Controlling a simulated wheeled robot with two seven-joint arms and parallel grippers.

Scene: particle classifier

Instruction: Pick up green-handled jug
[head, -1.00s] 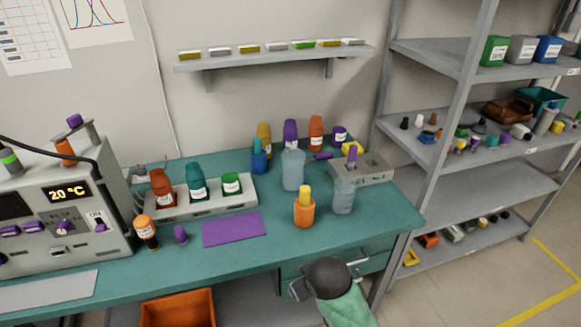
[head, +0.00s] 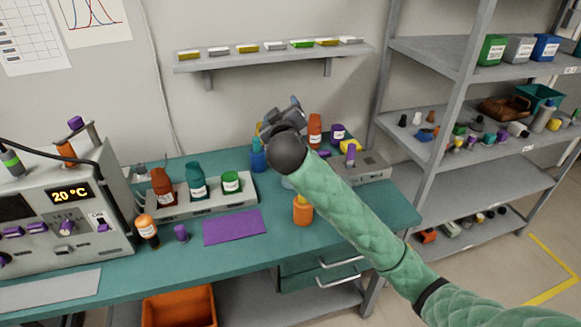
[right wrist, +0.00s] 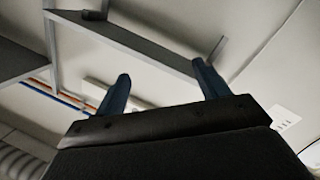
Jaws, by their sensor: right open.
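No green-handled jug can be made out for certain in either view. My right gripper (head: 284,108) is raised over the back of the bench in the head view, in front of the wall and the tall bottles. In the right wrist view its two blue fingers (right wrist: 162,82) are spread apart with nothing between them. They point up toward the underside of a shelf (right wrist: 130,38). My left gripper is not in view.
The teal bench (head: 120,275) carries an orange cup (head: 303,212), a purple mat (head: 234,228), a rack (head: 165,210) with bottles and a grey block (head: 372,172). Bottles stand along the back. A wall shelf (head: 275,58) hangs above my gripper. Metal shelving (head: 450,110) stands right.

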